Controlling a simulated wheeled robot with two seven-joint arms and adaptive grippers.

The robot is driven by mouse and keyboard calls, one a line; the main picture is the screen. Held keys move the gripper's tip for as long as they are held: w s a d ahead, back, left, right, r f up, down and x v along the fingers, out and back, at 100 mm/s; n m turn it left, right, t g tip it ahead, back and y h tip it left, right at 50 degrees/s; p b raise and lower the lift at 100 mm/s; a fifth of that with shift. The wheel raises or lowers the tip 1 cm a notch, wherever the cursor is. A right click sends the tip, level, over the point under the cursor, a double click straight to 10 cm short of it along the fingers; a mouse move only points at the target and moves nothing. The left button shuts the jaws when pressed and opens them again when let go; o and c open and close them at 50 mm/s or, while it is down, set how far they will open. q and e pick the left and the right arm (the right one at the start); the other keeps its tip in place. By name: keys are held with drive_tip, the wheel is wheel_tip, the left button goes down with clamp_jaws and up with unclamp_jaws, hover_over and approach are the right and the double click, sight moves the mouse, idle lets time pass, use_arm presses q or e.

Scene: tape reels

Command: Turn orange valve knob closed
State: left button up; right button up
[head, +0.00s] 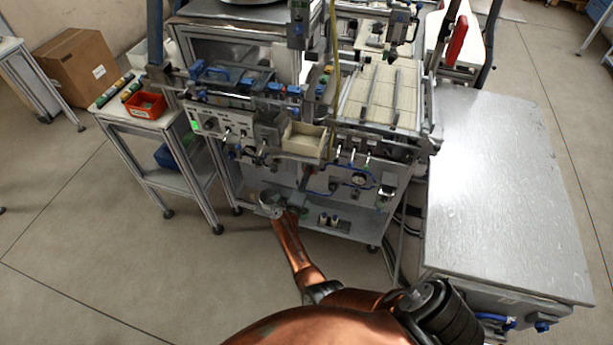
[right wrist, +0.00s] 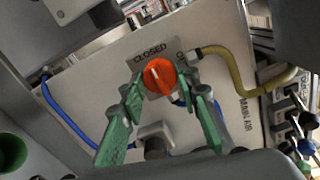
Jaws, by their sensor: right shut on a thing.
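The orange valve knob (right wrist: 160,76) is on a pale panel in the right wrist view, with a light line across its face. In the head view the right gripper (head: 270,206) is small and low at the front of the workstation; the knob cannot be made out there. My left gripper is not in view.
A yellowish hose (right wrist: 235,85) and a blue hose (right wrist: 65,118) run close to the knob. In the head view the workstation (head: 300,170) stands ahead, with a metal-topped table (head: 510,180) at right and a small side table (head: 145,120) at left. Floor is clear at lower left.

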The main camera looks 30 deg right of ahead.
drive_tip(key=shift+s+f, duration=0.1)
drive_tip(key=o, duration=1)
drive_tip(key=shift+d, duration=0.1)
drive_tip(key=shift+o, duration=0.8)
